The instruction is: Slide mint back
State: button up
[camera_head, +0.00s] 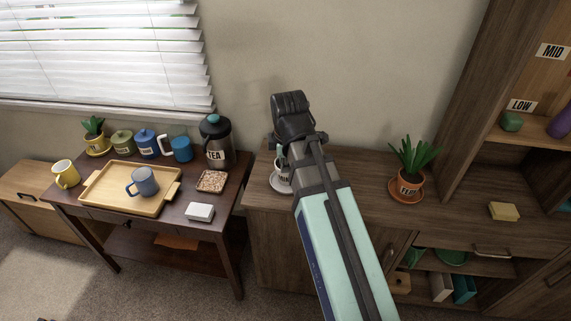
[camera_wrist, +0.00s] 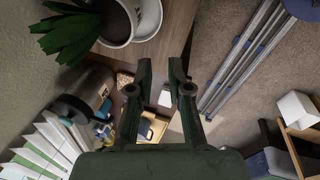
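A white pot (camera_head: 284,178) with a partly hidden label, likely the mint, stands on a white saucer (camera_head: 278,187) at the left end of the wooden cabinet top. My arm hides its upper part in the head view. In the wrist view its green leaves (camera_wrist: 72,38), dark soil and white pot rim (camera_wrist: 134,20) show at the top, left of my fingers. My gripper (camera_wrist: 160,66) has its two fingers apart with nothing between them. The fingers look apart from the pot. In the head view my arm covers the fingers.
The wall closes off the cabinet's back.

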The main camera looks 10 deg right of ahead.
aim_at(286, 196)
jog(key=shift+s+d+r+n, duration=0.2)
jog(key=shift+d+r+n, duration=0.1)
jog(key=shift+d+r, duration=0.15)
jog(key=shift+f, duration=0.15)
jog(key=x, duration=1.7)
jog(key=shift+w+p, duration=0.15)
jog(key=shift+p, duration=0.15)
grip_shut()
